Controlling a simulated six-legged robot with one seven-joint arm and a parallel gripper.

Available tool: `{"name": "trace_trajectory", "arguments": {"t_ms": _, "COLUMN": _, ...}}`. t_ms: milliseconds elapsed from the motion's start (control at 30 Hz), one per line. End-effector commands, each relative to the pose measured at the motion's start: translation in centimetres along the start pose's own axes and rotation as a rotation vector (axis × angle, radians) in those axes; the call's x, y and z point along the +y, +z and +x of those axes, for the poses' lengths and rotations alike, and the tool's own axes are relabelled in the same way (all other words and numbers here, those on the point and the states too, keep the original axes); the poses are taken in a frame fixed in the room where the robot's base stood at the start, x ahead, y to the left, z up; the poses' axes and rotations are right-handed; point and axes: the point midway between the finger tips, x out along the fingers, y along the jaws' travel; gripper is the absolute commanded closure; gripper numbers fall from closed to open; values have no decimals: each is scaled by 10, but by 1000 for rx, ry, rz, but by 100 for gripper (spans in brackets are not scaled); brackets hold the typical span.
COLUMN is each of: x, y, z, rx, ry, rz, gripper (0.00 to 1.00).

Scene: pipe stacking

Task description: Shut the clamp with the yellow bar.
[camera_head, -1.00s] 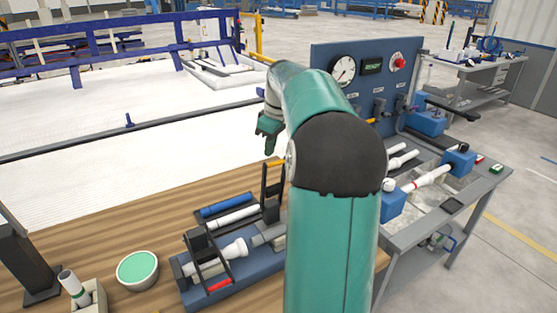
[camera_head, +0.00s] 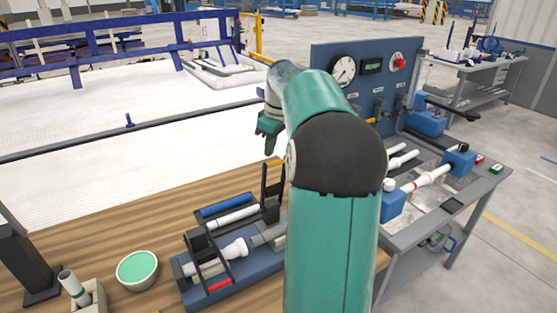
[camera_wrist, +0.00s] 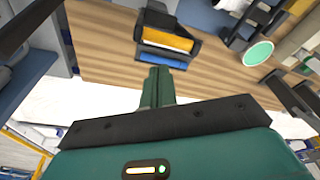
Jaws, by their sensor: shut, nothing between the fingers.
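The clamp with the yellow bar (camera_head: 274,163) stands with its black frame raised upright at the back of the blue fixture. My arm hides part of its surroundings. In the wrist view the yellow bar (camera_wrist: 168,40) shows large and close, beyond my fingertips. The other clamp, with a red bar (camera_head: 219,285), lies lowered across a white pipe (camera_head: 234,250) on the fixture. My gripper (camera_head: 268,140) is dark green, shut and empty, and hangs above and behind the raised clamp. In the wrist view my gripper (camera_wrist: 158,72) points at the clamp, apart from it.
A blue pipe (camera_head: 227,205) and a white pipe (camera_head: 238,217) lie on the fixture. A green-filled bowl (camera_head: 138,270) and a holder (camera_head: 90,298) with an upright tube stand to the left. A grey test bench (camera_head: 425,217) with a gauge panel stands right.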

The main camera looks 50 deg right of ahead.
Motion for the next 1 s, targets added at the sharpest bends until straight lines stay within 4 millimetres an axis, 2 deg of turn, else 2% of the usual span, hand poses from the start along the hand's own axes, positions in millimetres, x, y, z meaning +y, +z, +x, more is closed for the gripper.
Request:
{"name": "trace_trajectory", "arguments": {"t_ms": 567, "x": 0, "y": 0, "z": 0, "rx": 0, "ry": 0, "rz": 0, "gripper": 100}}
{"name": "trace_trajectory", "arguments": {"t_ms": 1000, "x": 0, "y": 3, "z": 18, "rx": 0, "ry": -1, "rz": -1, "gripper": 100}}
